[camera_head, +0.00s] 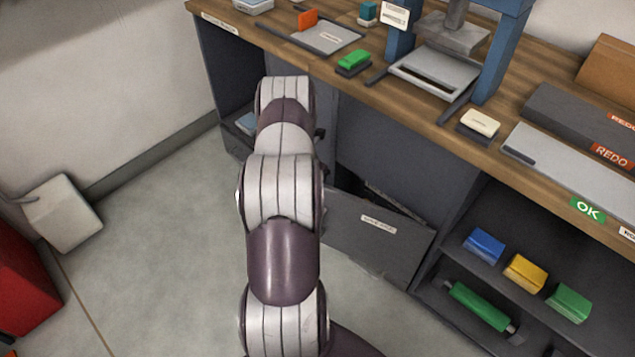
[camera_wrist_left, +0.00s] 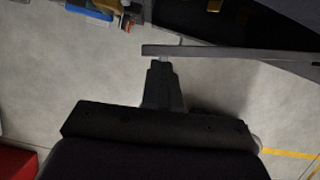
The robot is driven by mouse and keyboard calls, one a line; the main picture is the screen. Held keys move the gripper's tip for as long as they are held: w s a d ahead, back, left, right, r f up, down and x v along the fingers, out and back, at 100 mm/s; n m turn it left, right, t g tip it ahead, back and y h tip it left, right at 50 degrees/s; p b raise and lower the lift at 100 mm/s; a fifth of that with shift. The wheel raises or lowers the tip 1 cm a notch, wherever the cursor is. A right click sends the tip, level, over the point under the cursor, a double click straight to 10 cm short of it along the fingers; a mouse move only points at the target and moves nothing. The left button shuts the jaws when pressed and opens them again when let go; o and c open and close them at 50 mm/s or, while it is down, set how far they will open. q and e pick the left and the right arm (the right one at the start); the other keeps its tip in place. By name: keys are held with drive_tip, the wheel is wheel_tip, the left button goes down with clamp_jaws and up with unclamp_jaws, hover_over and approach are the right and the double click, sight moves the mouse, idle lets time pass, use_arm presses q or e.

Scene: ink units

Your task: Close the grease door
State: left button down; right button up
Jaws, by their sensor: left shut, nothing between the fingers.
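A grey labelled panel (camera_head: 345,228), which I take to be the grease door, stands partly open at the front of the bench cabinet, with a dark gap above it. Its label is too small to read. My arm reaches from the bottom of the head view up to the cabinet and hides the panel's left end; its gripper is hidden there. In the left wrist view my left gripper (camera_wrist_left: 163,62) is shut and empty. Its tip is at the left end of a thin grey panel edge (camera_wrist_left: 235,52), seemingly the door; I cannot tell whether they touch.
The wooden bench top (camera_head: 370,90) overhangs the cabinet, with a press (camera_head: 460,40) on it. An open shelf at the right holds blue, yellow and green boxes (camera_head: 525,272). A white container (camera_head: 62,215) and a red box (camera_head: 22,280) stand left. Floor between is clear.

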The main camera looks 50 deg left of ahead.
use_arm(q)
drive_tip(key=p+v, duration=0.2)
drive_tip(key=v, duration=0.4)
drive_tip(key=s+a+f+n+b, duration=0.2)
drive_tip(key=s+a+f+b, duration=0.2)
drive_tip(key=s+f+b, duration=0.45)
drive_tip(key=s+d+f+n+t+b, duration=0.65)
drive_tip(key=n+b, duration=0.45)
drive_tip(key=b, duration=0.4)
wheel_tip(320, 180, up, 6)
drive_tip(key=w+n+t+y, duration=0.3)
drive_tip(key=n+y, duration=0.1)
drive_tip(key=n, duration=0.3)
drive_tip(key=r+b+x, duration=0.1)
drive_tip(key=b+x, duration=0.4)
drive_tip(key=x, duration=0.8)
drive_tip(key=shift+w, duration=0.45)
